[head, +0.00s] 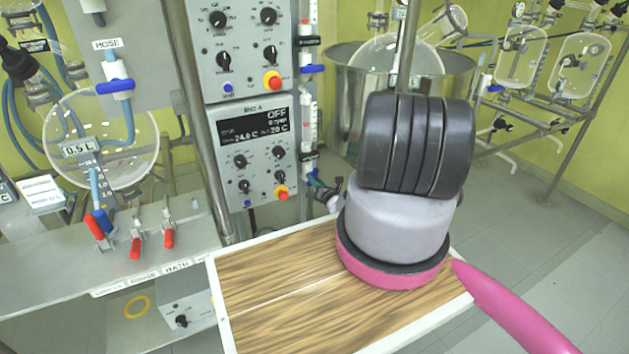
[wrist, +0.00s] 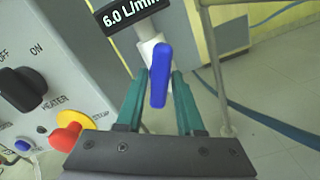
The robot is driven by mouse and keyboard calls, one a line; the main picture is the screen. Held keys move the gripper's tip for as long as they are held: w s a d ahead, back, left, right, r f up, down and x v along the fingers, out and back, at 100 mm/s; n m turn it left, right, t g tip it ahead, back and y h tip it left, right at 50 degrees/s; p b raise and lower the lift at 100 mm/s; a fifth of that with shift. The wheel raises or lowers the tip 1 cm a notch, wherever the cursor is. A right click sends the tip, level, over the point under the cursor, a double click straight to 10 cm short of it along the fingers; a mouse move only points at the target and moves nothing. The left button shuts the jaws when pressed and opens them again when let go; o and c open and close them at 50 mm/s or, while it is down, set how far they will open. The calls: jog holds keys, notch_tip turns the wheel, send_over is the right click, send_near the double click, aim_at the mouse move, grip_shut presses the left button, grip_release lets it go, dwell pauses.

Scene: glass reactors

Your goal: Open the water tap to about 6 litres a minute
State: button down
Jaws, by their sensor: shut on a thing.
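The water tap's blue lever handle (wrist: 159,75) is in the upper middle of the wrist view, on a white fitting (wrist: 149,50). My gripper (wrist: 159,92) has its two teal fingers on either side of the handle and is shut on it. A black flow display (wrist: 132,12) just above the tap reads 6.0 L/min, its right end partly hidden. In the head view my arm covers most of the area around the gripper, and the grip on the handle cannot be made out there.
In the wrist view, a heater panel (wrist: 55,70) with a black knob and a red-yellow button stands close on the left. A metal post (wrist: 215,70) stands on the right. The head view shows control boxes (head: 252,150), a glass vessel (head: 100,140) and red levers (head: 136,243) on the left.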

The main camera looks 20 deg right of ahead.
jog(key=shift+s+f, duration=0.1)
jog(key=c, duration=0.7)
grip_release()
jog(key=s, duration=1)
jog(key=shift+s+d, duration=0.2)
jog(key=shift+s, duration=0.2)
